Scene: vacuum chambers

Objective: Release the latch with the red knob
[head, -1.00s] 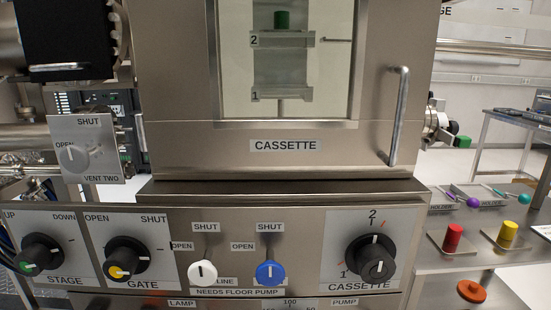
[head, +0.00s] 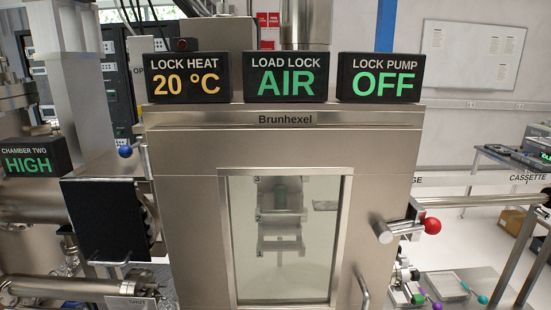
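The red knob (head: 432,226) is on the end of a short metal latch (head: 400,231) at the right edge of the load lock door, level with the window's middle. The latch points right, roughly level. The steel load lock door (head: 190,210) looks closed, with a window (head: 290,270) showing a cassette rack (head: 281,215) inside. The door's bar handle (head: 363,292) is cut off at the bottom of the view. Neither of my grippers is in the head view.
Displays above the door read LOCK HEAT 20 °C (head: 188,77), LOAD LOCK AIR (head: 286,77) and LOCK PUMP OFF (head: 382,77). A green-ended valve (head: 417,298) sits below the latch. A side table (head: 475,290) stands at lower right. A blue knob (head: 125,151) is at left.

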